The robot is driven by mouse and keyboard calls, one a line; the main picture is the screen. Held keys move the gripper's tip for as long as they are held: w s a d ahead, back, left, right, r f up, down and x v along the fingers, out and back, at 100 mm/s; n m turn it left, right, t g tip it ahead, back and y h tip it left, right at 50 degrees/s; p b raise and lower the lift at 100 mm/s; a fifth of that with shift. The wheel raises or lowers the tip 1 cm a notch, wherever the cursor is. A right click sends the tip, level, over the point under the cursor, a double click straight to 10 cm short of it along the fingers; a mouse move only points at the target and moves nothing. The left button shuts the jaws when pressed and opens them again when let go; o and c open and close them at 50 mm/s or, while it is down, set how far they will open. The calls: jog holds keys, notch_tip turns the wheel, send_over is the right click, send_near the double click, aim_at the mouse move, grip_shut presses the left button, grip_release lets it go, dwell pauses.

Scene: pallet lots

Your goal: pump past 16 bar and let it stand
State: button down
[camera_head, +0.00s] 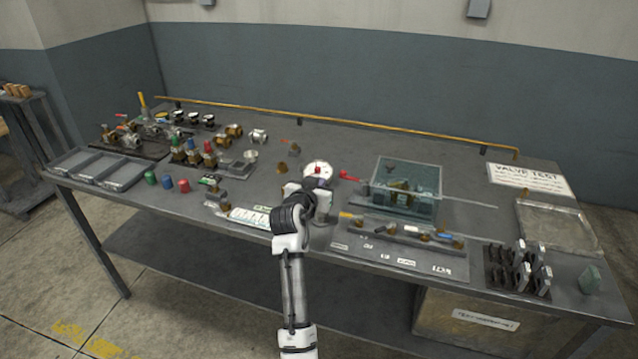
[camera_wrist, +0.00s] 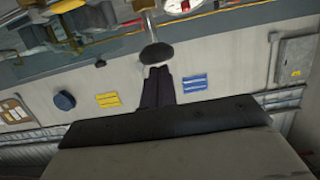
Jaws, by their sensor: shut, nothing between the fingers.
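A round white gauge (camera_head: 317,170) with a red part on it stands near the middle of the bench, just beyond my wrist; its reading is too small to make out. A red handle-like part (camera_head: 349,175) lies to its right. In the wrist view a pale rod ends in a dark round knob (camera_wrist: 156,53). My gripper (camera_wrist: 158,72) is shut and empty, its tips pointing at the knob and close to it; I cannot tell if they touch. In the head view my arm hides the fingers and the knob. A transparent teal box (camera_head: 408,174) stands to the right.
Valves and fittings (camera_head: 190,150) crowd the bench's left side beside grey trays (camera_head: 97,170). A tool rack (camera_head: 400,235), dark clamps (camera_head: 518,268), an empty tray (camera_head: 556,228) and a "VALVE TEST" sign (camera_head: 529,180) are at right. A yellow rail (camera_head: 340,122) runs along the back.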

notch_tip(320, 180, down, 4)
jog(key=b, duration=0.3)
jog(key=shift+r, duration=0.15)
jog(key=s+a+r+b, duration=0.1)
jog(key=s+a+r, duration=0.2)
jog(key=s+r, duration=0.3)
jog(key=s, duration=0.3)
jog(key=shift+s+r, duration=0.15)
jog(key=shift+r, duration=0.2)
dwell(0.8)
